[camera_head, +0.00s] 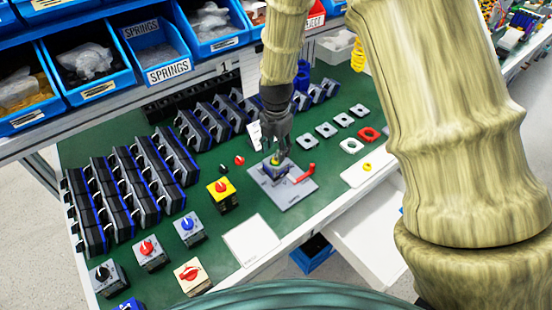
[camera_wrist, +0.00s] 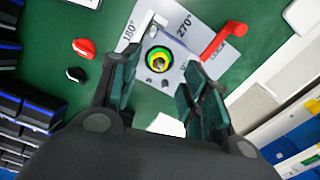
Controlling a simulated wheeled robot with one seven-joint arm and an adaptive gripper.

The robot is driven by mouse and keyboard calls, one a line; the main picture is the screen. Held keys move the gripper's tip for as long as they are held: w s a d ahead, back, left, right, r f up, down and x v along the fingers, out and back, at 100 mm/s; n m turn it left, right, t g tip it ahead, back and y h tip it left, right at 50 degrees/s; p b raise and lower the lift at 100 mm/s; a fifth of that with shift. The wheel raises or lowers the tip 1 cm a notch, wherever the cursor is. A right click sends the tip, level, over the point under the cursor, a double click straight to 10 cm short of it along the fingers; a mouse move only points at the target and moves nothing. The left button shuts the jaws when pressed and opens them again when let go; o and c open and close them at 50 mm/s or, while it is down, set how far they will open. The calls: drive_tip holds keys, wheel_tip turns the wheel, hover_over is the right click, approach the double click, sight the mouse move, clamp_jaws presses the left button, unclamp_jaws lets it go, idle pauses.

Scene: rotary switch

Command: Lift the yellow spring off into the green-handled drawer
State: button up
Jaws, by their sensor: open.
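A small round piece with a yellow centre and a green ring sits on the grey fixture plate (camera_head: 296,198). It shows in the wrist view (camera_wrist: 158,60) between and beyond my fingertips; I take it for the yellow spring, though coils are not clear. My gripper (camera_head: 276,150) is above the fixture, fingers pointing down. In the wrist view my gripper (camera_wrist: 160,85) is open, with nothing between its fingers. A white drawer (camera_head: 372,238) stands open below the bench's front edge, partly hidden by my arm. No green handle can be made out.
A red lever (camera_head: 305,173) lies on the plate's right side. Switch boxes, such as the yellow one (camera_head: 222,195), stand to the left. Rows of black-blue modules (camera_head: 130,185) fill the bench's left. Blue bins (camera_head: 150,45) line the back. A stack of yellow coils (camera_head: 358,56) stands behind.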

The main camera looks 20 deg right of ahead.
drive_tip(key=shift+f+p, duration=0.45)
drive_tip(key=shift+f, duration=1.35)
drive_tip(key=c, duration=0.8)
